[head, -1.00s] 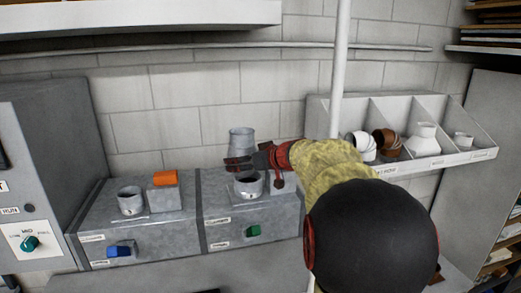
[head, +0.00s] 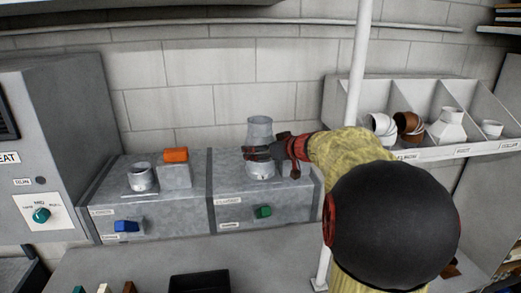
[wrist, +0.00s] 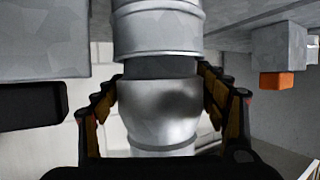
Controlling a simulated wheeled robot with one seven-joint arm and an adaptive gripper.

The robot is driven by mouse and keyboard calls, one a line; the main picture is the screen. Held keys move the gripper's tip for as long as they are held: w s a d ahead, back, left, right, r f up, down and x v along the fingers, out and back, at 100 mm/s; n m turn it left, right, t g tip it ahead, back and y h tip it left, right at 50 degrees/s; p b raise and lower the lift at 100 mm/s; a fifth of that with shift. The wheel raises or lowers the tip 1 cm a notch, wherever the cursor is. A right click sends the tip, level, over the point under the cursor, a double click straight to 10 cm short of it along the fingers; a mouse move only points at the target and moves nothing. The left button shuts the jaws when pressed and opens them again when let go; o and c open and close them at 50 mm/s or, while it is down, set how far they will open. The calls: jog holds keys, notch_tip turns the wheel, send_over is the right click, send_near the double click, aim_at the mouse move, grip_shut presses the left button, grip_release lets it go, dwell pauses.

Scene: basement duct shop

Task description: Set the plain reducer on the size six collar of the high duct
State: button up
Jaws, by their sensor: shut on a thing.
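The plain reducer (head: 260,126) is a grey metal piece, wide below and narrow above, held upright over a round grey collar (head: 261,171) on the right-hand duct box (head: 235,200). My gripper (head: 258,153) reaches in from the right and is shut on it. The wrist view is upside down: the reducer (wrist: 158,108) sits between both fingers, lined up with the collar (wrist: 158,28). A dark band shows where they meet; I cannot tell whether the reducer is seated. The duct's size label is too small to read.
The left duct box (head: 168,212) carries another collar (head: 140,178) and a block with an orange top (head: 176,156). A white pole (head: 357,70) stands right of the ducts. A bin shelf (head: 440,152) holds fittings. A black tray (head: 199,283) lies in front.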

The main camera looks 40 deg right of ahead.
jog(key=shift+f, duration=0.6)
jog(key=shift+s+f, duration=0.1)
jog(key=shift+f, duration=0.2)
jog(key=shift+s+f+p, duration=0.15)
jog(key=shift+p, duration=1)
dwell(0.8)
jog(key=shift+r, duration=0.25)
jog(key=shift+s+r+p, duration=0.1)
jog(key=shift+r+p, duration=0.4)
jog(key=shift+r, duration=0.4)
jog(key=shift+r, duration=0.25)
jog(key=shift+w, duration=0.3)
jog(key=shift+f, duration=0.55)
dwell(0.3)
